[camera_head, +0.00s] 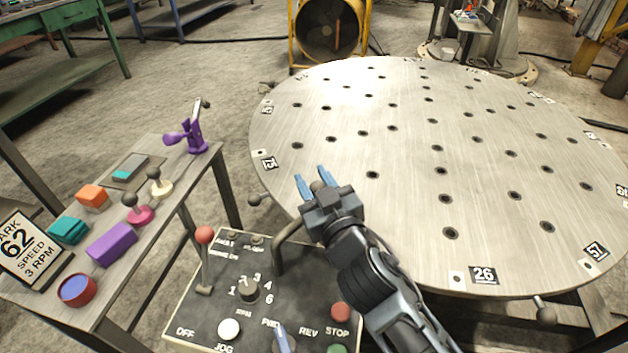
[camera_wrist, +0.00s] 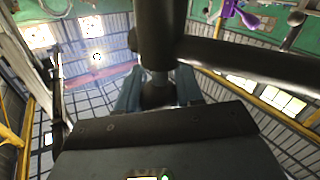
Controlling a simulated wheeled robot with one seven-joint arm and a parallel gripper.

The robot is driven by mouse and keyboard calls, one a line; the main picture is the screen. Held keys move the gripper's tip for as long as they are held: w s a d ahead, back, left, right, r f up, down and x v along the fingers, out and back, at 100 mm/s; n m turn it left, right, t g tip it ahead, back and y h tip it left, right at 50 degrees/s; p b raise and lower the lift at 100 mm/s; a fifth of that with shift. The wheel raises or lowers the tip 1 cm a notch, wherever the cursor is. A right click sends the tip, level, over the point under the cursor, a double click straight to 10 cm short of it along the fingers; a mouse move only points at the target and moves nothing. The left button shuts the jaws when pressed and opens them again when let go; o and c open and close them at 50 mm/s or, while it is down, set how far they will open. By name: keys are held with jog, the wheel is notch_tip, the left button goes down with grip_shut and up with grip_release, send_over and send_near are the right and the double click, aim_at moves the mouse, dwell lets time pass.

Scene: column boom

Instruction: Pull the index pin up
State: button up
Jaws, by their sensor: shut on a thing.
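My gripper (camera_head: 314,180) reaches over the near left rim of the round steel table (camera_head: 330,110), its two blue fingers pointing away from me. In the wrist view my gripper (camera_wrist: 158,92) is shut on a dark rounded piece at the foot of a dark upright cylinder. I take this piece to be the index pin (camera_wrist: 157,96); a short grey shaft shows just above it. The pin cannot be made out in the head view. The table top has rows of holes and numbered plates along its rim, with plate 26 (camera_head: 484,275) nearest me.
A control panel (camera_head: 205,325) with a red-knobbed lever (camera_head: 204,236), dial and buttons stands below my arm. A bent grey pipe rises behind it. A side bench (camera_head: 165,225) at left holds small coloured objects and a sign (camera_head: 30,250) reading PARK 62, SPEED 3 RPM. A dark bar crosses the wrist view (camera_wrist: 250,62).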

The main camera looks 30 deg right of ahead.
grip_shut()
jog(key=shift+r+p, duration=1.25)
jog(key=shift+r, duration=0.5)
jog(key=shift+o, duration=1.3)
grip_release()
jog(key=shift+r, duration=0.15)
jog(key=o, duration=0.3)
jog(key=shift+f, duration=0.2)
jog(key=shift+s+f, duration=0.1)
jog(key=shift+s, duration=0.2)
jog(key=s+a+b, duration=0.1)
jog(key=s+b, duration=0.1)
jog(key=s, duration=0.5)
